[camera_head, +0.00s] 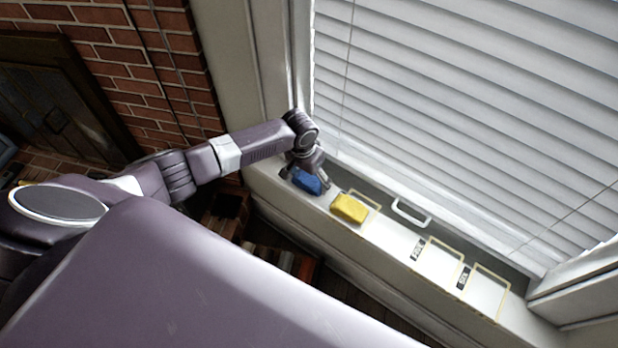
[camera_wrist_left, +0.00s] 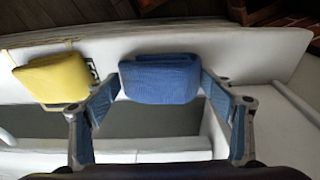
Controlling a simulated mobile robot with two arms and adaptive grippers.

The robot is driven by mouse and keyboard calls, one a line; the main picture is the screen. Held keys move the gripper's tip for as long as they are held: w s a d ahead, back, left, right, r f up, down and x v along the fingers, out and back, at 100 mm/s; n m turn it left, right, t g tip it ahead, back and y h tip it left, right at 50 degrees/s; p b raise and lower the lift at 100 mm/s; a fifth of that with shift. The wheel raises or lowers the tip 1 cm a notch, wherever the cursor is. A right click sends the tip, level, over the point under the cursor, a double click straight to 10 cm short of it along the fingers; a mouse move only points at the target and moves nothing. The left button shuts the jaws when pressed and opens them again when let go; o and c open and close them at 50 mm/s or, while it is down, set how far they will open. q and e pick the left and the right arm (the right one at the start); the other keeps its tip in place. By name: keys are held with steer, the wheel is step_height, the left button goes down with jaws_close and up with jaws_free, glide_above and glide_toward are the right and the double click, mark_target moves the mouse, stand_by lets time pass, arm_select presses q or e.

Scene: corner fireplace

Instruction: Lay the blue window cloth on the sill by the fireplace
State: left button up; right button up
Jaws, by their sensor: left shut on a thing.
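The folded blue window cloth (camera_head: 307,182) is at the left end of the white window sill (camera_head: 395,240), on the side near the fireplace. My left gripper (camera_head: 308,172) reaches down over it. In the left wrist view the blue cloth (camera_wrist_left: 160,79) lies between the two fingers of the left gripper (camera_wrist_left: 160,92), which are shut on its sides. The cloth is at the sill surface; I cannot tell whether it rests on it or is held just above. My right gripper is not in view.
A folded yellow cloth (camera_head: 349,208) lies just right of the blue one and also shows in the left wrist view (camera_wrist_left: 54,77). Yellow outlined, labelled areas (camera_head: 488,290) and a white handle (camera_head: 410,214) are farther right. Blinds (camera_head: 480,110) hang behind; the brick fireplace (camera_head: 60,100) is left.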

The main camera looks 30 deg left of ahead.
arm_select(q)
steer(key=shift+f, duration=0.1)
steer(key=o, duration=1.2)
